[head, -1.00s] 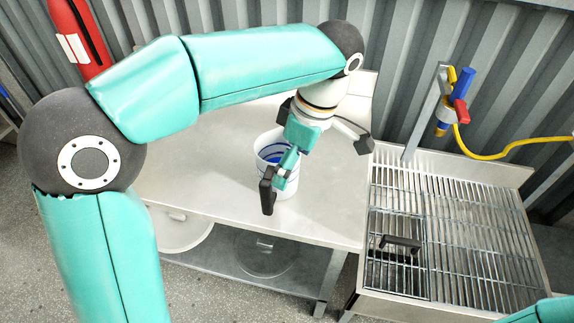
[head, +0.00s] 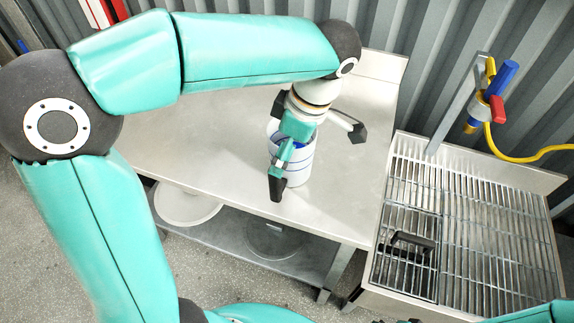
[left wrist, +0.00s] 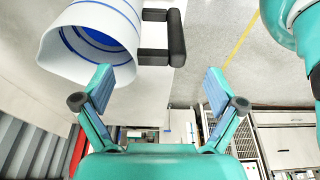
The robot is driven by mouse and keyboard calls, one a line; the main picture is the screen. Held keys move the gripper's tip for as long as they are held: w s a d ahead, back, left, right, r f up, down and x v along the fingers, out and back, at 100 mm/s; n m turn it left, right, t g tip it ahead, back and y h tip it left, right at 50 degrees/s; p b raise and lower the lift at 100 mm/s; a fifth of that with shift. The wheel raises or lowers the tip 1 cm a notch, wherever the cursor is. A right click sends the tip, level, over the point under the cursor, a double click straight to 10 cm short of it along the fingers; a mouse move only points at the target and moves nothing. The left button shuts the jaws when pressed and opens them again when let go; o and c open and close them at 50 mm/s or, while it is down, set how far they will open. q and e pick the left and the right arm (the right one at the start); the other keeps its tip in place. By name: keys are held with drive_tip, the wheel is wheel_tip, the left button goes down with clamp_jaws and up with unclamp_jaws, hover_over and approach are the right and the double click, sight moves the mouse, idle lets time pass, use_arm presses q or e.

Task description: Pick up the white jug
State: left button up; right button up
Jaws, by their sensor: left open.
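The white jug (head: 302,170), with blue stripes, stands on the steel table (head: 225,150). In the left wrist view the jug (left wrist: 92,40) is at the top left, its open mouth and blue inside showing. Its black handle (left wrist: 176,38) is at the top centre, beyond the fingertips. My left gripper (head: 312,162) is open at the jug and hides part of it in the head view. In the left wrist view the gripper (left wrist: 158,88) has its fingers spread with nothing between the pads. My right gripper cannot be made out.
A grated steel basin (head: 480,215) with a black handle (head: 412,241) on its grate stands right of the table. A blue and red spray valve (head: 497,95) with a yellow hose is behind it. Round pale items (head: 187,205) are on the lower shelf. Corrugated wall behind.

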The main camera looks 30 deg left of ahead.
sight(298, 171)
use_arm(q)
drive_tip(key=shift+x, duration=2.8)
drive_tip(key=shift+d, duration=0.15)
drive_tip(key=c, duration=1.8)
clamp_jaws()
drive_tip(key=shift+w+r, duration=0.1)
